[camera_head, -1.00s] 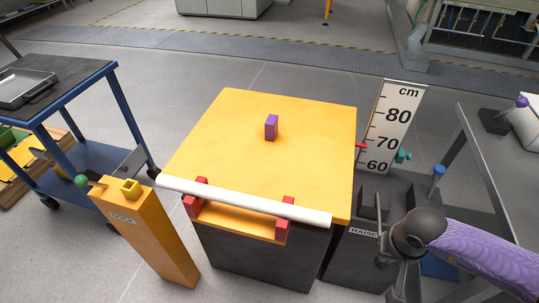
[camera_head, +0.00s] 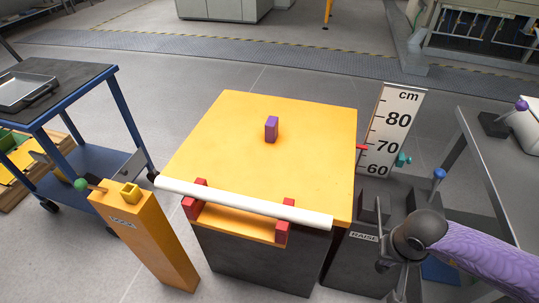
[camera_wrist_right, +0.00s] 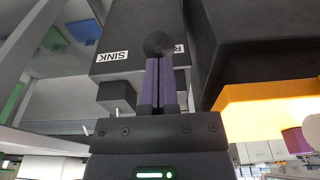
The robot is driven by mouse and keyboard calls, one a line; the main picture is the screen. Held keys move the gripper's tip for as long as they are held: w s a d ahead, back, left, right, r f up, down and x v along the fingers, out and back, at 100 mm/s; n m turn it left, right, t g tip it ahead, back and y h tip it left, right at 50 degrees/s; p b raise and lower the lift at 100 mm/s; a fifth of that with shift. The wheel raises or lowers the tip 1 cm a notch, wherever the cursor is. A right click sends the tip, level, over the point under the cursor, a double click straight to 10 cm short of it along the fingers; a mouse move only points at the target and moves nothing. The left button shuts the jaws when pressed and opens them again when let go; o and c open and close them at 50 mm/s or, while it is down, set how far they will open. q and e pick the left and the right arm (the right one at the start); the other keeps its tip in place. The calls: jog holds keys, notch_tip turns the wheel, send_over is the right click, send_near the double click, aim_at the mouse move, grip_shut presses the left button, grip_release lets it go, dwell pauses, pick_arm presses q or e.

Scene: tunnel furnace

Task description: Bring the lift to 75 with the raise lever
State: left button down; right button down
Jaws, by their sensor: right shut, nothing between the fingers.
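The lift is a yellow-topped platform (camera_head: 230,140) on a dark base. A white cm scale (camera_head: 392,130) stands behind its right edge, with a red pointer (camera_head: 361,147) close to the 70 mark. A dark box labelled RAISE (camera_head: 364,236) stands right of the lift, with dark uprights on top. My right gripper (camera_head: 385,263) is low over this box, partly hidden by its own wrist. In the right wrist view its purple fingers (camera_wrist_right: 159,82) are together and empty, with a round dark knob (camera_wrist_right: 158,44) just beyond the tips. I cannot tell whether they touch. My left gripper is out of view.
A purple block (camera_head: 271,129) stands on the platform. A white bar (camera_head: 240,201) in red brackets runs along its front edge. An orange post (camera_head: 150,240) with a green-knobbed lever (camera_head: 81,184) and a blue cart (camera_head: 75,100) are left. A SINK label (camera_wrist_right: 113,56) shows in the wrist view.

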jog(key=w+d+r+p, duration=0.1)
jog(key=w+r+p, duration=0.4)
jog(key=r, duration=0.8)
jog(key=shift+w+d+r, duration=0.15)
jog(key=shift+r, duration=0.2)
jog(key=shift+f, duration=0.1)
jog(key=shift+f+b, duration=0.35)
jog(key=shift+f+b, duration=0.35)
jog(key=shift+f, duration=0.05)
